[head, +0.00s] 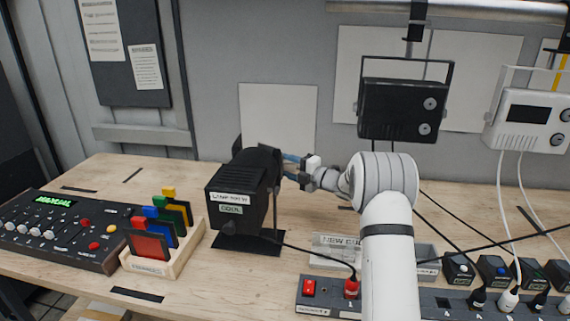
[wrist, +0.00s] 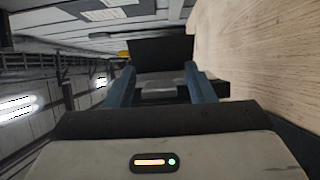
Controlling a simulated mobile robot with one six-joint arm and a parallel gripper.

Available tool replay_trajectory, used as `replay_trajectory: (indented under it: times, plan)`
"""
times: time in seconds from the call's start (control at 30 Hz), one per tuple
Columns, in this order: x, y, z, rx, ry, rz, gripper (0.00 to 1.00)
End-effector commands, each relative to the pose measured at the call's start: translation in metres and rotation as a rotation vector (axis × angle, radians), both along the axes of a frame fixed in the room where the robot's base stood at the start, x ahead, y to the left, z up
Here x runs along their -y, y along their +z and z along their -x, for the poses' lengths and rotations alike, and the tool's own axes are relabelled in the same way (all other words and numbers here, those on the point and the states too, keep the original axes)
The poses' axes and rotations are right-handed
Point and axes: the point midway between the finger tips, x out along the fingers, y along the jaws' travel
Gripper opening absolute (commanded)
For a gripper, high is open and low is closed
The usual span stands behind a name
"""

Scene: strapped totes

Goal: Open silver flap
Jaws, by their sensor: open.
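A black lamp housing (head: 238,190) stands on the bench, with a label reading "COOL" on its front. My gripper (head: 290,165) is at the right rear side of this housing, partly hidden behind it. In the wrist view my gripper (wrist: 160,70) has its two blue fingers apart. A small light-grey piece (wrist: 160,88) shows between the fingers, in front of a dark panel (wrist: 160,52). It may be the silver flap, but I cannot tell for sure, nor whether the fingers touch it. No silver flap shows clearly in the head view.
A wooden rack of coloured cards (head: 165,252) and a control desk (head: 65,230) stand left of the lamp. Two more lamps hang behind, one black (head: 400,108), one white (head: 525,120).

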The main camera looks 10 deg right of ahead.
Motion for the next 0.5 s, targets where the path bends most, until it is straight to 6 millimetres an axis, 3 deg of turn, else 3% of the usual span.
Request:
replay_trajectory:
  times: [0.4,0.5]
  plan:
    - [-0.0091,-0.0002,-0.0081,-0.001,0.0,-0.001,0.49]
    - [-0.0091,-0.0002,-0.0081,-0.001,0.0,-0.001,0.41]
